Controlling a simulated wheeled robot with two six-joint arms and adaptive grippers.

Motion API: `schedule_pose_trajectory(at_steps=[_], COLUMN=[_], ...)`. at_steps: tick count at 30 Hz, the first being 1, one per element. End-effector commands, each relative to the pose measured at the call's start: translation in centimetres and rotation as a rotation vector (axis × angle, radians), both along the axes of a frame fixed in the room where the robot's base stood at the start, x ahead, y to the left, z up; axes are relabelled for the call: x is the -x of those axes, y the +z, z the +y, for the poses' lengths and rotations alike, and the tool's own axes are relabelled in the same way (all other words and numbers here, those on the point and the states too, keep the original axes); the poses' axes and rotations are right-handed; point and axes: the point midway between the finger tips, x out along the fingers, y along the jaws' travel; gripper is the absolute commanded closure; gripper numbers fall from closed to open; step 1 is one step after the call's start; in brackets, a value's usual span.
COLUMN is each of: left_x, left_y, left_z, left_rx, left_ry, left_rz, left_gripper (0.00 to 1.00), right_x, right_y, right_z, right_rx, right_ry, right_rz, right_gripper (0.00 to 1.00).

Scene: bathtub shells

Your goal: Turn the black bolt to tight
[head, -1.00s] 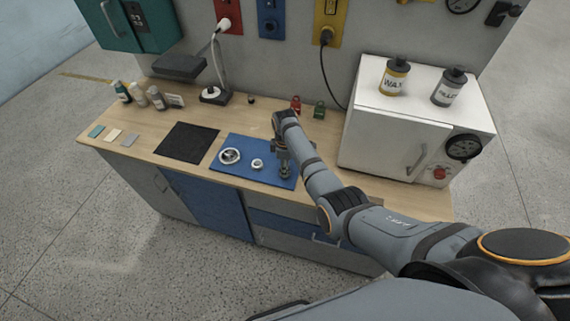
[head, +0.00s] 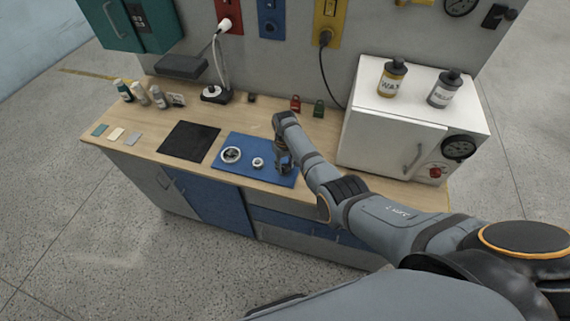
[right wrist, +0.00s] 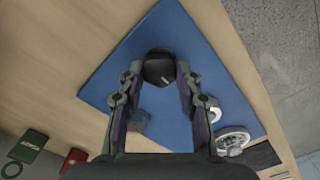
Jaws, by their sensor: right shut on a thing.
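The black bolt (right wrist: 158,66) shows in the right wrist view as a dark round head with a small pale mark. It stands over the blue mat (right wrist: 100,82), between the fingertips of my right gripper (right wrist: 157,76), which is shut on it. In the head view the right gripper (head: 284,166) points down at the right part of the blue mat (head: 232,172) and hides the bolt. How far the bolt is screwed in cannot be seen. My left gripper is not in view.
A large ring-shaped handwheel (head: 231,155) and a smaller pale ring (head: 258,162) are on the mat, left of the gripper. A black square pad (head: 188,143) lies further left. Red (head: 295,103) and green (head: 319,108) padlocks stand behind. A white cabinet (head: 394,133) stands close on the right.

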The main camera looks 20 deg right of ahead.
Motion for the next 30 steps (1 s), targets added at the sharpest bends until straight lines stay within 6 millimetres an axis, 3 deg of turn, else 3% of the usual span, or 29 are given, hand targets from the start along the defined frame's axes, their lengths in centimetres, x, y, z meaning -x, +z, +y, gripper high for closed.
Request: schedule_pose_trajectory(at_steps=[30], left_x=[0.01], left_y=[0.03], left_z=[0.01], left_rx=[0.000], left_ry=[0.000], left_rz=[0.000], left_gripper=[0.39], right_x=[-0.04], right_y=[0.02], right_z=[-0.01], right_rx=[0.000], right_ry=[-0.962], right_rz=[-0.001], right_gripper=[0.97])
